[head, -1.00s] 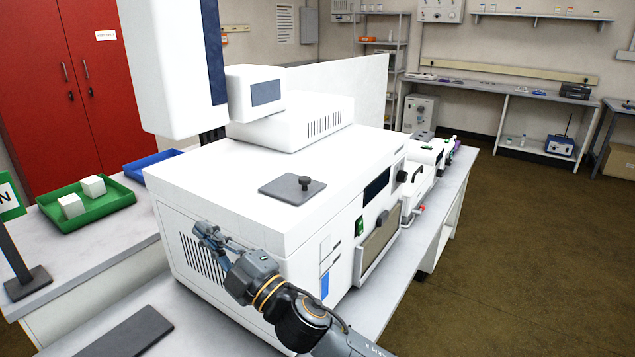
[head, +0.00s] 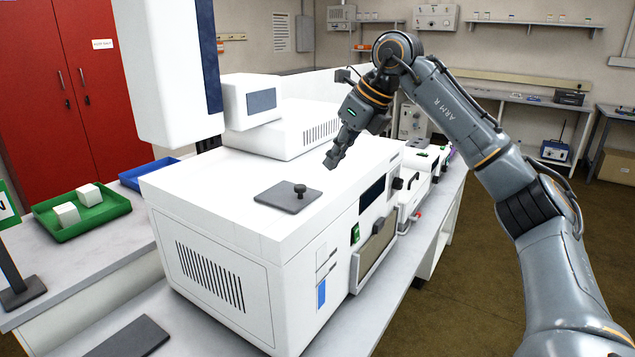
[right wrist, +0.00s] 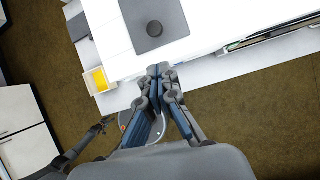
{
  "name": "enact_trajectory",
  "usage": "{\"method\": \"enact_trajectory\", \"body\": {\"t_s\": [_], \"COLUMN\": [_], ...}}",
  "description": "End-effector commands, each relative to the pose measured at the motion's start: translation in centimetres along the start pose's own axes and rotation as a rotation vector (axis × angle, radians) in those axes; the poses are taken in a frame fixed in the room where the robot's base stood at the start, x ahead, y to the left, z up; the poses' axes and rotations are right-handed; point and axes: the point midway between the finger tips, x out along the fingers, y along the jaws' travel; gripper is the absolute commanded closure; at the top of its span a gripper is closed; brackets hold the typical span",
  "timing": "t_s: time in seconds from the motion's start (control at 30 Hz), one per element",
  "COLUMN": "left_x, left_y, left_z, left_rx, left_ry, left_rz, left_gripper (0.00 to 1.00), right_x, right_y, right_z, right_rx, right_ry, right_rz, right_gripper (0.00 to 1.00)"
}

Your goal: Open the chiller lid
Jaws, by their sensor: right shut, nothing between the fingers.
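The chiller lid looks to be the dark grey square plate (head: 277,199) lying flat on top of the large white instrument (head: 225,200). A round black knob (head: 300,190) stands on the plate. My right gripper (head: 332,161) is shut and empty. It points down from above the instrument, apart from the knob and behind and to the right of it in the head view. The right wrist view shows the plate (right wrist: 176,18) and its knob (right wrist: 154,29) beyond the shut fingertips (right wrist: 160,72). My left gripper is not in the head view.
A white unit with a small screen (head: 261,101) stands behind the plate on the instrument. A green tray (head: 100,215) with two white blocks and a blue tray (head: 135,178) lie at the left. The instrument's top around the plate is clear.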

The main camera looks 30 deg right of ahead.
Motion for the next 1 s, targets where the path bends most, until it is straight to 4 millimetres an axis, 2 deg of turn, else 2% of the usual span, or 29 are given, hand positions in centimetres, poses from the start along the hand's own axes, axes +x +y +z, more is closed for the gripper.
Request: {"method": "enact_trajectory", "body": {"t_s": [0.5,0.7,1.0], "left_x": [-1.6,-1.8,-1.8], "left_y": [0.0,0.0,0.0], "left_z": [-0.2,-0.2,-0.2], "left_rx": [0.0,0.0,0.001], "left_ry": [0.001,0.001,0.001], "left_rz": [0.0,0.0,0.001], "left_gripper": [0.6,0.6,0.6], "right_x": [8.1,9.5,9.7], "right_y": [0.1,0.1,0.1], "right_z": [-0.1,-0.1,-0.1], "right_rx": [-0.001,-0.002,-0.002], "right_ry": [0.006,0.004,0.003], "right_rz": [0.0,0.0,0.0], "right_gripper": [1.0,1.0,1.0]}}
